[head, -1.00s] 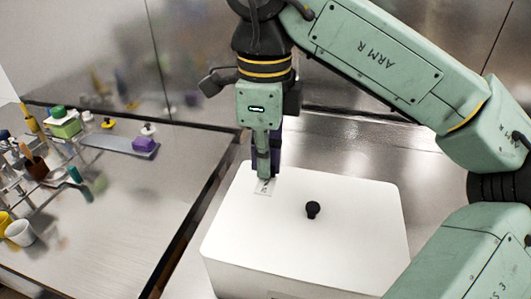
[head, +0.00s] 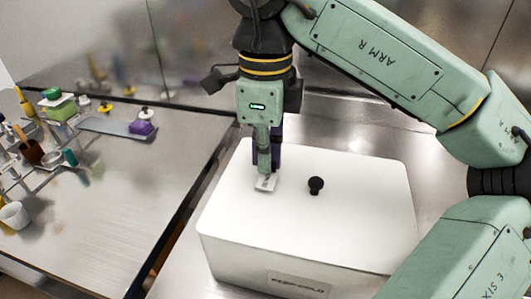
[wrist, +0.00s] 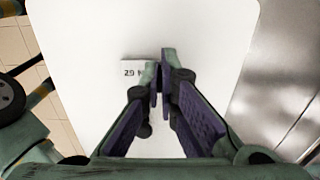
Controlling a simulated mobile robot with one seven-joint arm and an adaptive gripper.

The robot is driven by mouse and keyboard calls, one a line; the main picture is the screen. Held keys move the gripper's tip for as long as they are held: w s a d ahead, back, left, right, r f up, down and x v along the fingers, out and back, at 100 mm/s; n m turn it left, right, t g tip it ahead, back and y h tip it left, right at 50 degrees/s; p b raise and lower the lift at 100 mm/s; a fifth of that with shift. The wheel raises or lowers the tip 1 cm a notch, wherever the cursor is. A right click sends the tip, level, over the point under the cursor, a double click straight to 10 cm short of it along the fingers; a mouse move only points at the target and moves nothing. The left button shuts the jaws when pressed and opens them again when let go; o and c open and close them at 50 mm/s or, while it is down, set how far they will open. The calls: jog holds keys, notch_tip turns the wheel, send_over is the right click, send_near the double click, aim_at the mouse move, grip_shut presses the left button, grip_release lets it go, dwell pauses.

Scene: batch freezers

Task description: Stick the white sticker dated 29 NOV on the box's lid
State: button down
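The white sticker (head: 265,184) is at my gripper's fingertips over the left part of the box's lid (head: 365,190). In the wrist view the sticker (wrist: 134,69) shows "29" and part of another letter; the rest is hidden by the fingers. My gripper (head: 264,172) points down with its fingertips together on the sticker's edge; the gripper also shows in the wrist view (wrist: 162,68). I cannot tell whether the sticker touches the lid.
A label reading "KEEP COLD" (head: 299,284) is on the box's front. A table to the left (head: 110,225) holds a white cup (head: 14,215), a purple item (head: 142,127), a green box (head: 58,107) and several tools. A metal wall stands behind. The lid's front area is clear.

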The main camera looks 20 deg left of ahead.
jog(key=shift+f+b, duration=0.3)
jog(key=shift+f, duration=0.05)
dwell(0.4)
dwell(0.3)
jog(key=c, duration=1.7)
grip_release()
jog(key=shift+o, duration=0.2)
jog(key=o, duration=0.5)
jog(key=shift+r, duration=0.1)
jog(key=shift+r+p, duration=2.6)
jog(key=shift+r, duration=0.85)
